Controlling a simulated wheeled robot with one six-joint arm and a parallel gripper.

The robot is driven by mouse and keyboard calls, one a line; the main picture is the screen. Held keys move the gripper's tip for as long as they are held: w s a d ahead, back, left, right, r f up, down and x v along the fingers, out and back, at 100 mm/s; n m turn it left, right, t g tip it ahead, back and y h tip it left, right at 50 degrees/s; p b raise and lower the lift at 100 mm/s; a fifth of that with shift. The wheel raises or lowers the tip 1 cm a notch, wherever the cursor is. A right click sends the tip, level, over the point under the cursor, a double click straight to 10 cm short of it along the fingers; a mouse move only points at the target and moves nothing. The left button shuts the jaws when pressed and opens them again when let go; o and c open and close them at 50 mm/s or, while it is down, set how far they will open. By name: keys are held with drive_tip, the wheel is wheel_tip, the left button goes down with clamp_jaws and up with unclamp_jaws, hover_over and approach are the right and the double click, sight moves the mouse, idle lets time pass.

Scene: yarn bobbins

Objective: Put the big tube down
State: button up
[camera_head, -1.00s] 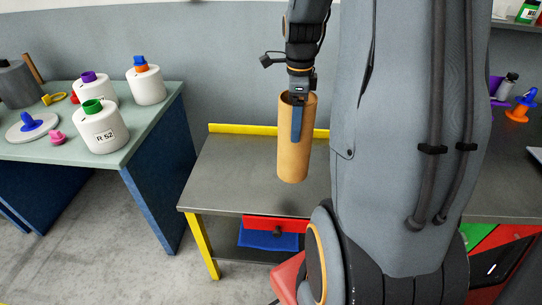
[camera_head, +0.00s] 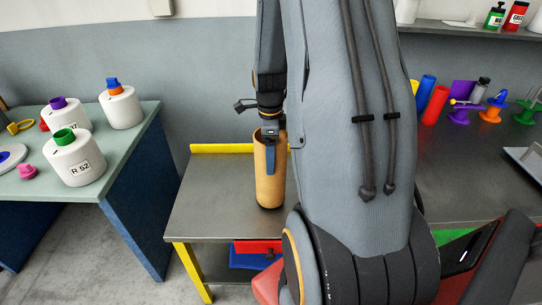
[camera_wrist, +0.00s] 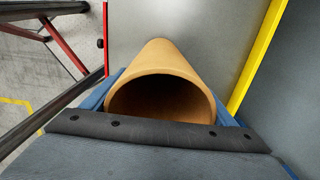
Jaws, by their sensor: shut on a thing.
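The big tube (camera_head: 268,185) is a tan, hollow cardboard cylinder. It stands upright over the grey metal table (camera_head: 205,210), with its lower end at or just above the tabletop; I cannot tell if it touches. My gripper (camera_head: 270,155) points down from above and is shut on the tube's upper part, with a blue finger against its near side. In the wrist view the tube's open upper rim (camera_wrist: 160,75) sits between the blue fingers, and its body runs down toward the grey surface.
A yellow strip (camera_head: 222,149) edges the table's back. Bare tabletop lies left of the tube. A green-topped table (camera_head: 120,150) with white bobbins (camera_head: 75,160) stands at the left. My arm hides the tabletop on the right. Colored tubes (camera_head: 435,105) stand farther right.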

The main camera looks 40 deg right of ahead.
drive_tip(key=shift+f, duration=0.8)
drive_tip(key=o, duration=1.5)
drive_tip(key=shift+c, duration=0.2)
wheel_tip(320, 180, up, 11)
drive_tip(key=b, duration=0.3)
drive_tip(key=s+a+f+n, duration=0.1)
drive_tip(key=s+a+n, duration=0.3)
drive_tip(key=a+n, duration=0.7)
drive_tip(key=s+a+f+n+t, duration=0.1)
drive_tip(key=s+a+n, duration=0.3)
drive_tip(key=a+n, duration=0.7)
drive_tip(key=shift+f+n, duration=0.3)
drive_tip(key=shift+n, duration=1.4)
